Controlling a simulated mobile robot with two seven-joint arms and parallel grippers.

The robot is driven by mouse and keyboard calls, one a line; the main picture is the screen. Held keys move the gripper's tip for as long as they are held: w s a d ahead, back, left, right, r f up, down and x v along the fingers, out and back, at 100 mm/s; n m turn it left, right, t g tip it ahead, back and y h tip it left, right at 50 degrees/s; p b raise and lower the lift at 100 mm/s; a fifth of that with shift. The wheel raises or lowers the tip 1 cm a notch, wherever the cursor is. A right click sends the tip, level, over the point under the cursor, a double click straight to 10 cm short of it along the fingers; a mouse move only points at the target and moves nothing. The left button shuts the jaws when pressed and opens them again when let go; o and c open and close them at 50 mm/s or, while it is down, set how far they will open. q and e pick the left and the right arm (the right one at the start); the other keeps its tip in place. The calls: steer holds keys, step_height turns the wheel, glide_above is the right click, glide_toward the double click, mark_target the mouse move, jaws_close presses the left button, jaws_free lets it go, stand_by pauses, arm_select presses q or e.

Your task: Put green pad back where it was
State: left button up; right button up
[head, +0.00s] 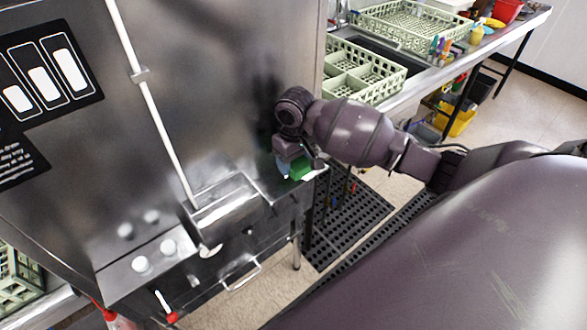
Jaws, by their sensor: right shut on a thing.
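The gripper fingers cover part of the pad. I cannot tell whether the pad touches the steel ledge beside it. My left gripper is not in view.
Light green dish racks (362,72) stand on the steel counter at the back right. A black perforated mat (350,222) lies on the floor below. A yellow bin (457,120) is under the counter. A white pipe (150,100) runs down the machine's front.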

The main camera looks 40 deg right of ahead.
mark_target(293, 170)
step_height(293, 170, down, 3)
steer(key=shift+f, duration=0.1)
steer(key=shift+w+f, duration=0.15)
steer(key=shift+f, duration=0.1)
steer(key=o, duration=0.8)
steer(key=shift+f, duration=0.1)
steer(key=shift+o, duration=0.2)
step_height(293, 170, up, 12)
steer(key=shift+r, duration=0.15)
stand_by(0.4)
